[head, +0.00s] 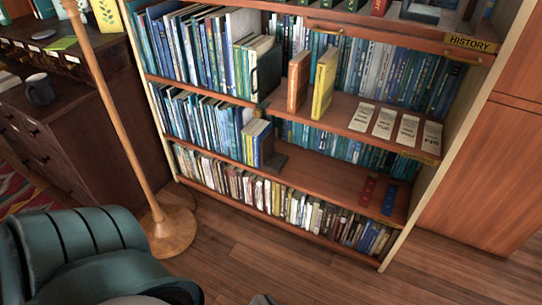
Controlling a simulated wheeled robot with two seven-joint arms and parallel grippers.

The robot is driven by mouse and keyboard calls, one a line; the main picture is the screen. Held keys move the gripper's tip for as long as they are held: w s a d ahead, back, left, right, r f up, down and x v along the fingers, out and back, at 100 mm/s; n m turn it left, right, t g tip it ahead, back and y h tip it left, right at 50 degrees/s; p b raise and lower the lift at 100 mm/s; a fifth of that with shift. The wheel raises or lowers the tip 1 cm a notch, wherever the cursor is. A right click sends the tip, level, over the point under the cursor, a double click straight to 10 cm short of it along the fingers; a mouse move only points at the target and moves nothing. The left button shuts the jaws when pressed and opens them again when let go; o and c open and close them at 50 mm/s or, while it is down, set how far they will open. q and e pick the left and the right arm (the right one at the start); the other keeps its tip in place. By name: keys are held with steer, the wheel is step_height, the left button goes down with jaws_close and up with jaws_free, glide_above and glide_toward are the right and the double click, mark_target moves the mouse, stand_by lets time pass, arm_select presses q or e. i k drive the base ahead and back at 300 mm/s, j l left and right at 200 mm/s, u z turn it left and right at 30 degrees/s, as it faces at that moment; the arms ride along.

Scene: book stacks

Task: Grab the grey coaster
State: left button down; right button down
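I cannot make out a grey coaster for certain. A small pale flat oval thing (42,34) lies on the dark cabinet top at the upper left; it is too small to tell whether it is a coaster. A dark mug (40,90) stands on the lower dark cabinet (75,130) at the left; what is under it is hidden.
A tall bookcase (300,180) full of books fills the middle. A wooden floor lamp (170,228) stands between it and the cabinet. A dark teal armchair (75,245) blocks the lower left. Wooden floor (310,275) is clear before the bookcase.

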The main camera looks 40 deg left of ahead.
mark_target(45, 34)
steer(key=u, duration=2.6)
